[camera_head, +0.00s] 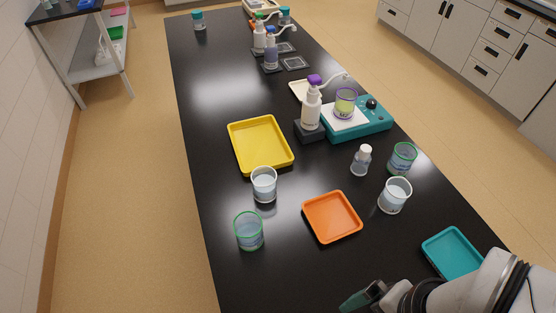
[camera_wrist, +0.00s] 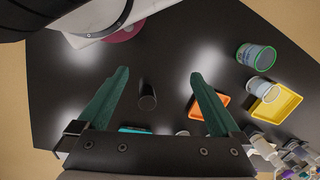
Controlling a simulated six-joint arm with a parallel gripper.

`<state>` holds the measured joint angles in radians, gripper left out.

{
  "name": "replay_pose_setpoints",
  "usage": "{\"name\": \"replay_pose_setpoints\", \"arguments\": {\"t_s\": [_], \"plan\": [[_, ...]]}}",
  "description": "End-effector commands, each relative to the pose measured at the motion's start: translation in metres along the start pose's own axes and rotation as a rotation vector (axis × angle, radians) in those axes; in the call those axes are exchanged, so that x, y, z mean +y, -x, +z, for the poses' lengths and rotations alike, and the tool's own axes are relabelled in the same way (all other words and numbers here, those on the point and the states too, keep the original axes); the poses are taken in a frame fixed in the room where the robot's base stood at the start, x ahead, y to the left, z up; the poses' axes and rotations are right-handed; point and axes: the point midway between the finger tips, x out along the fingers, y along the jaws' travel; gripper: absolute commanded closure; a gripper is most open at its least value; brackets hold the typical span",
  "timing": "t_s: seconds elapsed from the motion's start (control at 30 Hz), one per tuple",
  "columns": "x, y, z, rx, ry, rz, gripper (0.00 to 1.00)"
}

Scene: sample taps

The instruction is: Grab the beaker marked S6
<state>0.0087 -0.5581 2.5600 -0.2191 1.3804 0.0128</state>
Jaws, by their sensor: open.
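Several beakers stand upright on the black bench; I cannot read S6 on any of them. A green-rimmed beaker (camera_head: 249,230) is at the front left, and a clear beaker (camera_head: 264,184) stands just behind it. Another clear beaker (camera_head: 395,195) and a green-rimmed beaker (camera_head: 402,158) are at the right. The wrist view shows the front-left green-rimmed beaker (camera_wrist: 256,57) to the right.
A yellow tray (camera_head: 233,142), an orange tray (camera_head: 306,209) and a teal tray (camera_head: 428,241) lie around the beakers. A small capped bottle (camera_head: 361,160) stands near the right beakers. A pump bottle (camera_head: 312,108) stands beside the teal device (camera_head: 375,127).

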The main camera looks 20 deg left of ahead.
Motion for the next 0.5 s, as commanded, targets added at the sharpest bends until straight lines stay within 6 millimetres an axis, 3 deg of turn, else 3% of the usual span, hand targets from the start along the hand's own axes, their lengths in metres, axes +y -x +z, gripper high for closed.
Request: {"name": "replay_pose_setpoints", "arguments": {"t_s": [0.17, 0.27, 0.37, 0.47, 0.5], "plan": [[0.0, 0.0, -0.001, -0.006, 0.025, 0.014, 0.0], [-0.004, -0.003, -0.006, -0.053, 0.246, 0.132, 0.0], [-0.023, -0.011, -0.024, -0.123, 0.703, 0.377, 0.0], [-0.069, -0.03, -0.039, -0.172, 1.25, 0.68, 0.0], [-0.096, -0.042, -0.039, -0.182, 1.477, 0.815, 0.0]]}}
